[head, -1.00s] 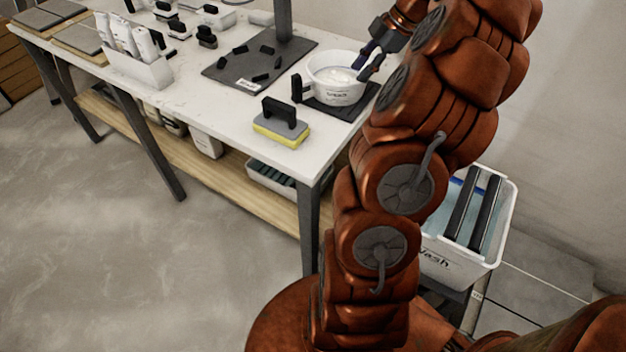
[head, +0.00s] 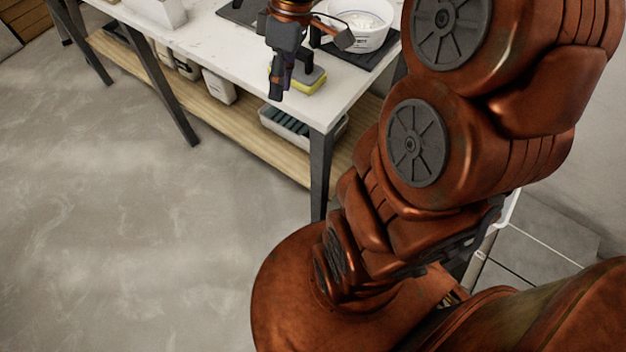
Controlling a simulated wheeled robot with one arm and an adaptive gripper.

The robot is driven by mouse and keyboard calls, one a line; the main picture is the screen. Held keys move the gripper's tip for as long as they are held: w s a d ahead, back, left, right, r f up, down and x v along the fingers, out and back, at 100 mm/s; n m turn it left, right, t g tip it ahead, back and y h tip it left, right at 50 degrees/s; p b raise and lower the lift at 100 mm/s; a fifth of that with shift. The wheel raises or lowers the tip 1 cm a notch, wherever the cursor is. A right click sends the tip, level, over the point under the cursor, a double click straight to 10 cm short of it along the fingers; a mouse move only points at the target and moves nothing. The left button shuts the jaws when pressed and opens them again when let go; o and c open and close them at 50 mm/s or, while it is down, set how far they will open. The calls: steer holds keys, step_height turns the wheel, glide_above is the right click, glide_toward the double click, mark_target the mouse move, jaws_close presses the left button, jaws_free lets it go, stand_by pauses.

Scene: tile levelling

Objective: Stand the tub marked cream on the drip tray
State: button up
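A white tub (head: 372,42) with pale contents stands at the right end of the white table. Dark lettering shows on its front, but I cannot read it. A flat dark tray or mat (head: 378,62) lies under the tub; I cannot tell whether it is the drip tray. My gripper (head: 281,88) points down at the table's front edge, left of the tub and apart from it. It partly covers a yellow-and-grey sponge float (head: 311,82). I see the fingers nearly edge-on, so their opening is unclear. Nothing held is visible.
The white table (head: 225,48) has a wooden lower shelf (head: 240,128) carrying white containers (head: 219,87) and a bin (head: 290,127). A dark board (head: 240,12) is cut off at the top. My arm hides much of the right side. Open floor (head: 130,230) lies front left.

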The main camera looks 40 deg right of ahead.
steer(key=s+a+f+m+g+h, duration=0.1)
steer(key=s+a+f+m, duration=0.2)
steer(key=s, duration=0.5)
steer(key=s+a+f+m+g+h, duration=0.1)
steer(key=s+a+f+m+h, duration=0.1)
steer(key=s, duration=0.7)
steer(key=shift+s+a+f+m, duration=0.3)
steer(key=shift+a+f+m, duration=0.15)
steer(key=shift+a+m, duration=0.5)
steer(key=shift+d, duration=0.2)
steer(key=s+p+v, duration=0.3)
steer(key=p+v, duration=0.9)
steer(key=v, duration=0.1)
steer(key=shift+w+r+t+p, duration=0.35)
steer(key=shift+w+r+t, duration=0.05)
steer(key=shift+m, duration=0.25)
